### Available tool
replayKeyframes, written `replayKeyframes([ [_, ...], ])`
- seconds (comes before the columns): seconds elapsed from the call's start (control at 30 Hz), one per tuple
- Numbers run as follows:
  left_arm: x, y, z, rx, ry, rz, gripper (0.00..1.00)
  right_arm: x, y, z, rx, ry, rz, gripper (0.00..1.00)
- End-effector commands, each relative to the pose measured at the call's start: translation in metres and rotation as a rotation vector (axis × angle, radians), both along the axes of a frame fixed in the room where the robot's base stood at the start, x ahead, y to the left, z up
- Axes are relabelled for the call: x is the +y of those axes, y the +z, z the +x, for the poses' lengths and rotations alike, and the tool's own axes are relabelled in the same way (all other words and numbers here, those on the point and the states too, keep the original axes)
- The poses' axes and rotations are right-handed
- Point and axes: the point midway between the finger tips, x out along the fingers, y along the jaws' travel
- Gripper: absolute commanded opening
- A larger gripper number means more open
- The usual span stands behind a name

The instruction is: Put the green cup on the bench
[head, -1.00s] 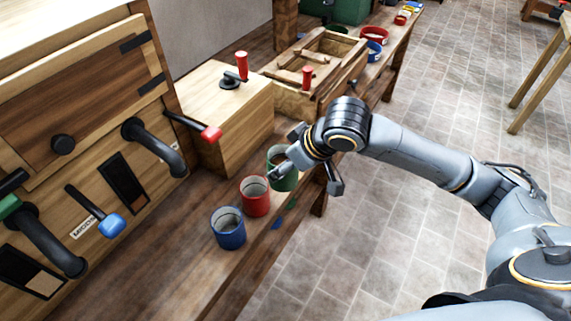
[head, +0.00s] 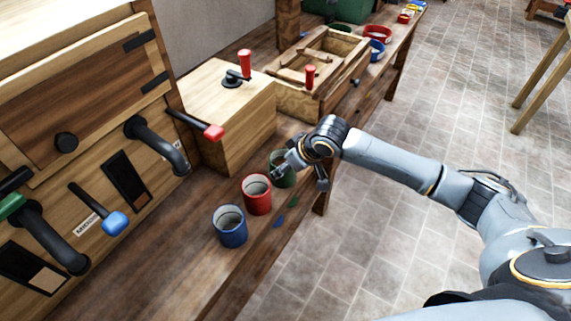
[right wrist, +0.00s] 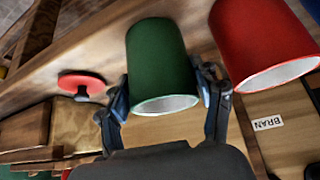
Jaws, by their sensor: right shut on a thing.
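The green cup (head: 284,168) is at the right end of a row of three cups on the wooden bench (head: 185,245), partly hidden by my right gripper (head: 300,172). In the right wrist view the green cup (right wrist: 160,55) sits between the two fingers of my right gripper (right wrist: 164,88), which is shut on it from the sides. I cannot tell whether the cup's base touches the bench. My left gripper is not in view.
A red cup (head: 257,194) stands close beside the green cup, and a blue cup (head: 230,226) stands beyond it. A wooden box with a red-handled crank (head: 240,70) and a cabinet with levers (head: 80,90) stand behind. Bare bench lies in front of the cabinet.

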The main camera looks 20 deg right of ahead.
Motion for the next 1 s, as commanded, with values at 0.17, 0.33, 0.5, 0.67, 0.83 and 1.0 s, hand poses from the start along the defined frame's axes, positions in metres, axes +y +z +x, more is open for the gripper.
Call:
replayKeyframes([
  [0.17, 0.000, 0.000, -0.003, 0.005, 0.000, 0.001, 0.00, 0.000, 0.000, 0.000, -0.001, 0.000, 0.000, 0.26],
  [0.33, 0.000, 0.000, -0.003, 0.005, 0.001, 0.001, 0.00, 0.000, -0.002, 0.000, 0.001, -0.001, -0.001, 0.88],
  [0.5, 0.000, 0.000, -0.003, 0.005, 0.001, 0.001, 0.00, 0.000, -0.002, 0.000, 0.001, -0.001, -0.001, 0.88],
  [0.67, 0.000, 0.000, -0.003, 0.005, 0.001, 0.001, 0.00, 0.000, -0.002, 0.000, 0.000, -0.001, -0.001, 0.88],
  [0.83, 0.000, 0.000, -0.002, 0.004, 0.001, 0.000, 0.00, -0.004, 0.010, -0.004, -0.002, -0.002, -0.002, 0.88],
  [1.0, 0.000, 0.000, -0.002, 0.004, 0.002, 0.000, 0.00, -0.013, 0.038, -0.020, -0.003, -0.001, -0.002, 0.88],
])
